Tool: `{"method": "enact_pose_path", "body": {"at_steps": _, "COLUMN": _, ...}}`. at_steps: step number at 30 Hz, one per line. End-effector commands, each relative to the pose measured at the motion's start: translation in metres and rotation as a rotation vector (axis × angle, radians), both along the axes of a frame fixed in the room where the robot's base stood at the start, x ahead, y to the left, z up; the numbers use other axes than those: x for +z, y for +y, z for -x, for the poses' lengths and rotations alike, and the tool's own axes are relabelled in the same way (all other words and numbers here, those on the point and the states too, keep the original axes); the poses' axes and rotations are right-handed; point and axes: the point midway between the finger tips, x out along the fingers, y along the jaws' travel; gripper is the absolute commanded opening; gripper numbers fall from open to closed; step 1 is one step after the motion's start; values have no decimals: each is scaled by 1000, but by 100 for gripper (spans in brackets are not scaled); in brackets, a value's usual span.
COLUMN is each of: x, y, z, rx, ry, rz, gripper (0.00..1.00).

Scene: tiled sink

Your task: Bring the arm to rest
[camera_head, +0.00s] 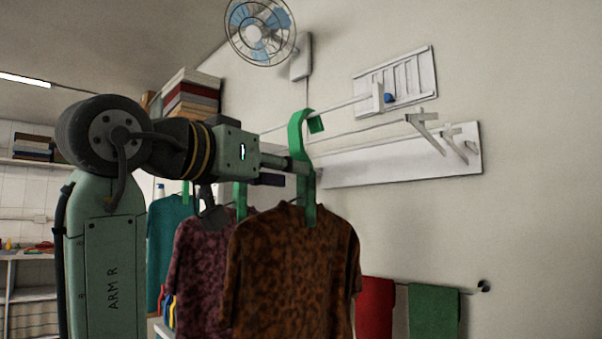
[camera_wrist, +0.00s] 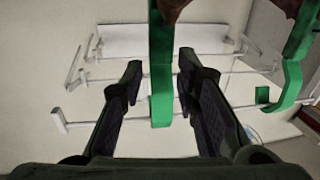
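My gripper (camera_wrist: 160,72) is beside a green hanger (camera_head: 308,190) in the head view. In the wrist view, the hanger's green strip (camera_wrist: 161,70) runs between my two fingers, with a narrow gap visible on each side, so the fingers look open around it. In the head view, my gripper (camera_head: 302,167) is at the hanger's neck, below its curved hook. A brown patterned shirt (camera_head: 290,270) hangs from this hanger. Whether the hook bears on a rail is hard to tell. My arm reaches out from the left.
A wall rack (camera_head: 400,165) with thin rails is behind the hanger. A purple patterned shirt (camera_head: 200,260) and a teal shirt (camera_head: 168,235) hang to the left. Another green hook (camera_wrist: 290,80) is at the wrist view's right. Red (camera_head: 374,308) and green towels (camera_head: 433,310) hang lower right.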

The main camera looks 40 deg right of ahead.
Motion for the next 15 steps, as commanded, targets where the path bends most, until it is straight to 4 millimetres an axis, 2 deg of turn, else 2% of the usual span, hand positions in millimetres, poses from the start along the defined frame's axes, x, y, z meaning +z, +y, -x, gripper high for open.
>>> {"method": "enact_pose_path", "body": {"at_steps": 1, "x": 1, "y": 12, "z": 2, "rx": 4, "ry": -3, "rz": 1, "gripper": 29}}
{"method": "enact_pose_path", "body": {"at_steps": 6, "x": 1, "y": 42, "z": 10, "rx": 2, "ry": -2, "rz": 1, "gripper": 29}}
{"method": "enact_pose_path", "body": {"at_steps": 10, "x": 0, "y": 57, "z": 13, "rx": 2, "ry": -1, "rz": 1, "gripper": 29}}
{"method": "enact_pose_path", "body": {"at_steps": 15, "x": 0, "y": 63, "z": 15, "rx": 0, "ry": -1, "rz": -1, "gripper": 29}}
